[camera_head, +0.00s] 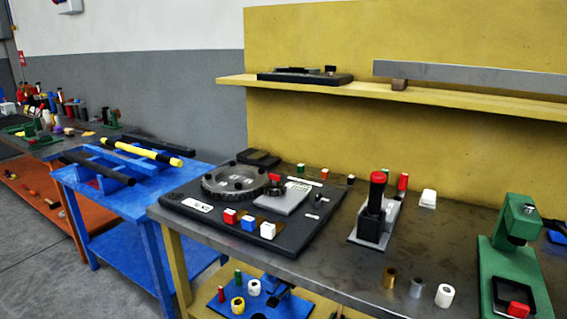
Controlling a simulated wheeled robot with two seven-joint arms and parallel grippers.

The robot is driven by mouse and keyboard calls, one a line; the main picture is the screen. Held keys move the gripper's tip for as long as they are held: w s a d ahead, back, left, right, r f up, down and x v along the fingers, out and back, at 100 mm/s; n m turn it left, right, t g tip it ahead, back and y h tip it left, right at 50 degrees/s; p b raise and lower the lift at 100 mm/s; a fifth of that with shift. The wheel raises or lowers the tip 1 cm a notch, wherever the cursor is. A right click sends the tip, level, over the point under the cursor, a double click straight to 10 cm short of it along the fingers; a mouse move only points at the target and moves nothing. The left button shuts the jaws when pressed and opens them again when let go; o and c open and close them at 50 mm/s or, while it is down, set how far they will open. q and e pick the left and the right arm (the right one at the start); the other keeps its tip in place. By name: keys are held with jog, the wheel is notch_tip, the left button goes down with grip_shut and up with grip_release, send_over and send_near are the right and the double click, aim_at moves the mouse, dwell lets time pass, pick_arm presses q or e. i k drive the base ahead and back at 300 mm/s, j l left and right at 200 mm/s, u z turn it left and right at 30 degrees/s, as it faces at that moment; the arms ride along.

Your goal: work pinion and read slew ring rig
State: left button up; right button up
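The slew ring rig sits on a black base plate (189,222) on the left part of the metal-topped table. A large grey toothed ring (225,184) with several dark bolt heads lies flat on it. A small dark pinion (275,187) sits at the ring's right side, with a red piece beside it. A grey plate (284,199) lies right of the ring. Red, blue and white blocks (248,223) stand in a row at the front of the base. White labels (197,205) are too small to read. Neither gripper shows.
A red-topped black lever fixture (374,208) stands right of the rig, and a green press (515,255) at far right. Small cylinders (416,287) stand at the front edge. A yellow shelf (440,98) overhangs behind. A blue bench (135,200) adjoins left.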

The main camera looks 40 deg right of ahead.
aim_at(275, 189)
jog(key=i+j+z, duration=0.15)
jog(key=i+z, duration=0.15)
jog(key=i, duration=0.15)
jog(key=i+j+z, duration=0.25)
jog(key=i, duration=0.15)
